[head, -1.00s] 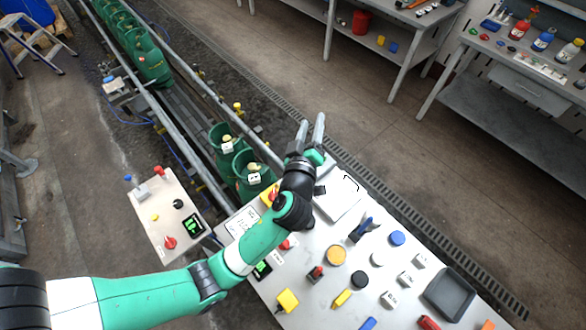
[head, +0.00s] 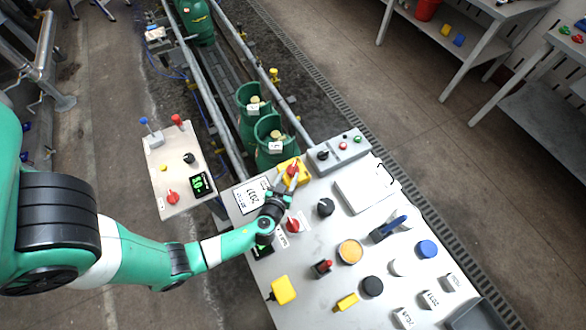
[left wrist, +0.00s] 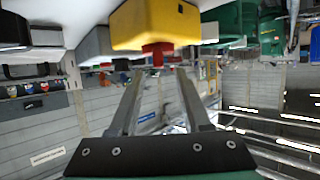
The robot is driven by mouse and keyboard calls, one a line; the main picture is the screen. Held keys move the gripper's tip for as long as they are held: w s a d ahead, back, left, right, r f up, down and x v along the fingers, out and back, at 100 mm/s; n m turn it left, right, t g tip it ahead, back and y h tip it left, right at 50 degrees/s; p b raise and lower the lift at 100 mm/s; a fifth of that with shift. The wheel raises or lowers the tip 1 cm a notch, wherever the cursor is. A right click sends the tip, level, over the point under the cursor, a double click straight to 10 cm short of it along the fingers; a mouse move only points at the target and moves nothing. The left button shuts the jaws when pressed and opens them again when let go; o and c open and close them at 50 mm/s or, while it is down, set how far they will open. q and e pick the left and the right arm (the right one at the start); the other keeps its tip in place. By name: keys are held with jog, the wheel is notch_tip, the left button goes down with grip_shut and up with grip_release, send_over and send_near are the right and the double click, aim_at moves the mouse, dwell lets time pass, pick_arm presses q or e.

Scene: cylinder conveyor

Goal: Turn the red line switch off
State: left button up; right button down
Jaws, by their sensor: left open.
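A red rotary switch (head: 293,225) sits on the table beside a small label too small to read. A yellow box (head: 300,176) with a red knob (head: 292,171) stands at the table's back left. In the left wrist view, the yellow box (left wrist: 155,22) shows at the top with its red knob (left wrist: 157,52) just beyond the fingertips. My left gripper (head: 282,188) is open and empty, its fingers pointing at the yellow box's red knob and apart from it. Another red knob (head: 173,197) is on the separate panel at the left. I cannot tell which is the line switch.
A grey control box (head: 338,154) with a black knob and buttons stands right of the yellow box. A black knob (head: 325,207), a clipboard (head: 366,187) and several loose items cover the table. Green cylinders (head: 270,140) stand on the conveyor behind.

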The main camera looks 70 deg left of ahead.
aim_at(293, 168)
pick_arm(q)
jog(key=b+x, duration=0.1)
jog(key=x, duration=0.4)
jog(key=shift+w+a, duration=0.2)
jog(key=shift+w, duration=0.05)
grip_shut()
